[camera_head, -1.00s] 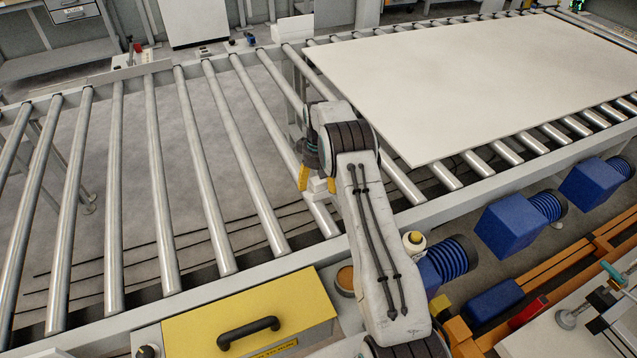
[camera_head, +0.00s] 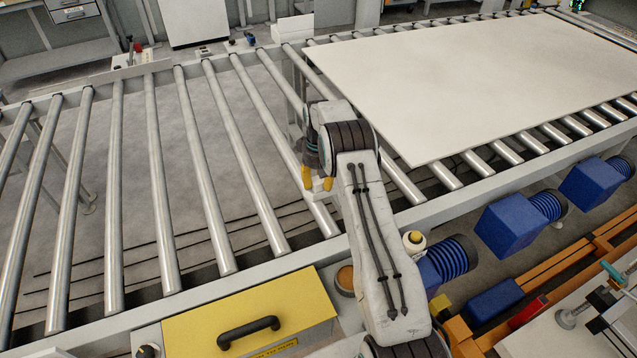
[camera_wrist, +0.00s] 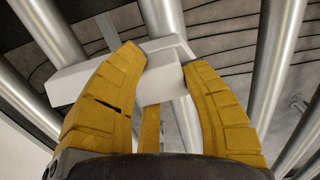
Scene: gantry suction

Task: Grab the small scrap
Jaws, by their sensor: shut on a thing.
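The small scrap (camera_wrist: 162,75) is a pale, block-like piece, seen between the yellow fingers in the wrist view, with an end sticking out past the left finger. My gripper (camera_wrist: 165,65) is shut on it, a finger on each side. In the head view my gripper (camera_head: 318,182) is low at the conveyor rollers, just left of the large board. The scrap (camera_head: 318,194) shows there only as a small pale patch by the fingertips, mostly hidden by my gripper and arm.
A large pale board (camera_head: 480,75) lies on the rollers to the right. Bare metal rollers (camera_head: 165,200) with open gaps stretch to the left. A yellow box (camera_head: 250,312) with a black handle and blue motors (camera_head: 510,225) line the near side.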

